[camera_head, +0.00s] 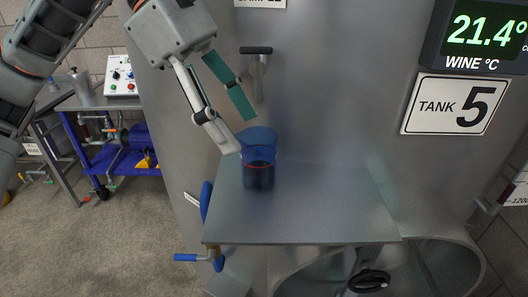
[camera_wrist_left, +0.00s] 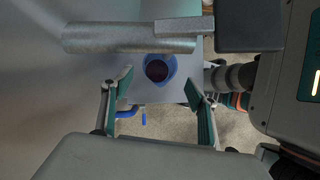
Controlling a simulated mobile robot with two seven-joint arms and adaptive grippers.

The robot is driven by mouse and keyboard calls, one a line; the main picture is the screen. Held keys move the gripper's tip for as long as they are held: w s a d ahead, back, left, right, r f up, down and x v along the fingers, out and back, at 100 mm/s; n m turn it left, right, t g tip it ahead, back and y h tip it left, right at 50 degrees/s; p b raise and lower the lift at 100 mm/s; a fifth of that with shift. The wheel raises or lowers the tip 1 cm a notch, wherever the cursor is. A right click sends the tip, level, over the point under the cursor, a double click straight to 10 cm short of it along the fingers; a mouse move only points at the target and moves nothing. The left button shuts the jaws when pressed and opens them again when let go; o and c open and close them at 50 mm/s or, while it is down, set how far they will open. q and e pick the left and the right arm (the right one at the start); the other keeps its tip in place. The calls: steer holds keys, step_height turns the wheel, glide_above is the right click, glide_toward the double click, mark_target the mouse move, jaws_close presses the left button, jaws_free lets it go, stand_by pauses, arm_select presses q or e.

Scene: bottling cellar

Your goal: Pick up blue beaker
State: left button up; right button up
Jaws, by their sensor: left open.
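The blue beaker (camera_head: 259,172) stands upright near the left end of a grey shelf (camera_head: 320,215) fixed to the tank. It is see-through with dark liquid in its lower part. My left gripper (camera_head: 238,132) reaches down from the upper left, its fingers spread and nothing between them. One fingertip shows close to the beaker's left rim; I cannot tell whether it touches. In the left wrist view the beaker (camera_wrist_left: 158,69) appears from above, beyond and between the two open fingers (camera_wrist_left: 158,95). My right gripper is not in view.
A sample tap (camera_head: 257,65) juts from the tank wall just above the beaker, and shows as a thick metal bar in the wrist view (camera_wrist_left: 130,40). A blue-handled valve (camera_head: 206,225) sits at the shelf's left edge. The shelf's right half is clear.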

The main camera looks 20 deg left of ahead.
mark_target(274, 178)
arm_select(q)
steer(key=shift+s+d+f, duration=0.25)
steer(key=shift+d+f, duration=0.25)
steer(key=shift+f, duration=0.3)
steer(key=x, duration=0.4)
steer(key=shift+w+f, duration=0.2)
steer(key=shift+w, duration=0.15)
steer(key=shift+w+d+f, duration=0.1)
steer(key=shift+d+f, duration=0.15)
steer(key=shift+f, duration=0.15)
steer(key=c, duration=1.2)
steer(key=shift+c, duration=0.8)
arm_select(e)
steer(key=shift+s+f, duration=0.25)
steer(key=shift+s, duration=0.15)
arm_select(q)
steer(key=shift+r, duration=0.1)
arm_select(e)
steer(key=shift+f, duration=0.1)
